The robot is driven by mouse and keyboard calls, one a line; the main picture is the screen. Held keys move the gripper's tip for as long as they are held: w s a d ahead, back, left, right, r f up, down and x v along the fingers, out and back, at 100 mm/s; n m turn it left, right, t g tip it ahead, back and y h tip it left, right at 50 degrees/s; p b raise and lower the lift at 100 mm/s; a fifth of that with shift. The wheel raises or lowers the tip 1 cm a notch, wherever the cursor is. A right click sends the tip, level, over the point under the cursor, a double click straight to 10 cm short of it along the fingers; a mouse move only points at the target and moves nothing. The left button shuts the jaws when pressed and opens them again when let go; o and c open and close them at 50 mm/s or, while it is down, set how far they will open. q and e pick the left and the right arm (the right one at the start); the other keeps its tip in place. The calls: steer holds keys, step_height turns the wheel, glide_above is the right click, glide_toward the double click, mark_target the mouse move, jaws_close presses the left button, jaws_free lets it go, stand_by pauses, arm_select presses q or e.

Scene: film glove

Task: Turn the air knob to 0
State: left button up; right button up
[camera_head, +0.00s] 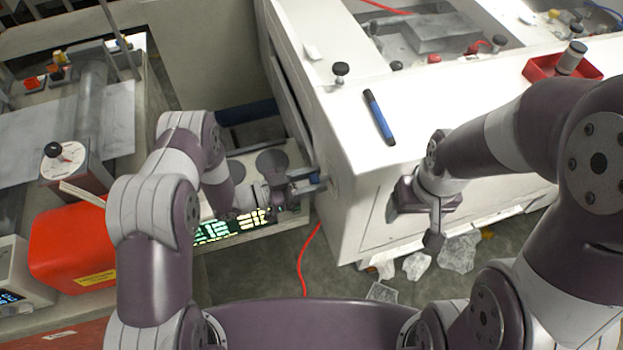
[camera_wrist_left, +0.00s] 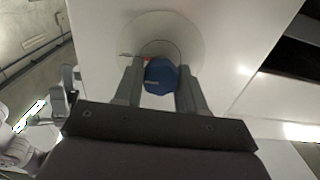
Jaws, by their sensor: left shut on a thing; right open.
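The blue air knob (camera_wrist_left: 160,78) sits on a round pale dial plate (camera_wrist_left: 190,35) on a white panel in the left wrist view. My left gripper (camera_wrist_left: 160,92) is shut on this knob, one finger on each side. A small reddish mark shows at the knob's upper left edge; no dial numbers are readable. In the head view my left gripper (camera_head: 304,184) is at the left side face of the white cabinet (camera_head: 350,135), and the knob is mostly hidden there. My right gripper (camera_head: 418,212) is open and empty in front of the cabinet's front face.
A blue marker (camera_head: 379,117) and a red tray (camera_head: 540,68) lie on the cabinet top. A red container (camera_head: 70,245) and a black-knobbed dial box (camera_head: 68,160) stand on the left bench. Crumpled clear film (camera_head: 458,252) and a red cable (camera_head: 303,265) are on the floor.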

arm_select(q)
steer(key=shift+n, duration=0.3)
steer(key=n+b, duration=0.1)
steer(key=n, duration=0.1)
steer(key=shift+n, duration=0.4)
steer(key=n+b, duration=0.1)
steer(key=n, duration=0.3)
steer(key=shift+w+n+b, duration=0.15)
steer(key=shift+n+b, duration=0.15)
steer(key=n, duration=0.9)
steer(key=shift+n, duration=0.4)
steer(key=o, duration=1)
steer(key=shift+a, duration=0.1)
steer(key=shift+o, duration=0.2)
steer(key=shift+f, duration=0.1)
